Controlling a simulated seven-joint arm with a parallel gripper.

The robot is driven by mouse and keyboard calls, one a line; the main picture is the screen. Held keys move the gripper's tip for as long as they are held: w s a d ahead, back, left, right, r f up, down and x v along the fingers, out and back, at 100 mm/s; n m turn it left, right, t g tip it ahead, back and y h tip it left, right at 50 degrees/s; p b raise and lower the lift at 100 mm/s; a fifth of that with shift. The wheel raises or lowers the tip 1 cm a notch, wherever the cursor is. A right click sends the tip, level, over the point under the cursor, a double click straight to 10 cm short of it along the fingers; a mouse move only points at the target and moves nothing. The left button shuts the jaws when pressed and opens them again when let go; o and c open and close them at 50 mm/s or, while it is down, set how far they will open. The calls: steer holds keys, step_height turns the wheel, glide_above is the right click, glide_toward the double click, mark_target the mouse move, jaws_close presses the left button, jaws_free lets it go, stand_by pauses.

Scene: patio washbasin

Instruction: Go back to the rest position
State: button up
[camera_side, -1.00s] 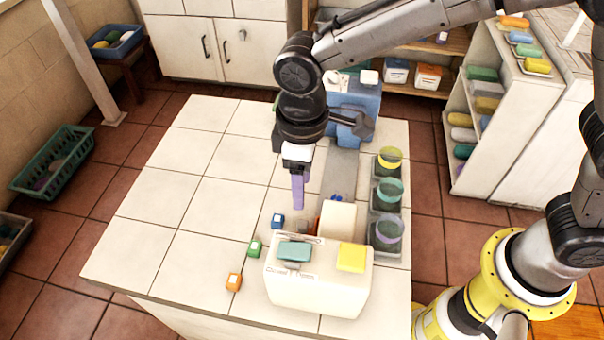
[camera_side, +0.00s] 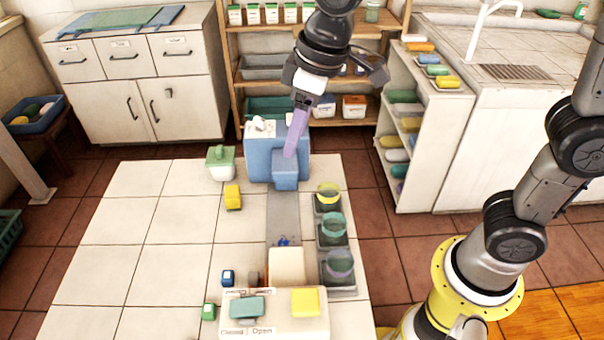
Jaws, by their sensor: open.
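My gripper (camera_side: 291,150) has long purple fingers and is open. It hangs from my arm at the far side of the tiled table, in front of the blue machine (camera_side: 262,152) in this view. Its fingertips overlap the machine's front spout, and I cannot tell the gap between them. I see nothing held in it. A grey strip (camera_side: 284,212) runs between the machine and this box.
Three coloured round containers, yellow (camera_side: 328,195), teal (camera_side: 333,228) and purple (camera_side: 339,265), stand in trays at the table's right. A green-lidded pot (camera_side: 221,162), yellow block (camera_side: 233,197), blue cube (camera_side: 228,278) and green cube (camera_side: 209,312) stand left. The left tiles (camera_side: 120,260) are clear.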

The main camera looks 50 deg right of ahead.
steer(key=s+d+r+m+t, duration=0.2)
steer(key=s+d+r+m, duration=0.15)
steer(key=s+d, duration=0.75)
steer(key=s+d+f+m+h, duration=0.1)
steer(key=s+d+f+m, duration=0.1)
steer(key=s+f, duration=0.3)
steer(key=shift+s+d+f+t, duration=0.4)
steer(key=shift+s+d, duration=0.15)
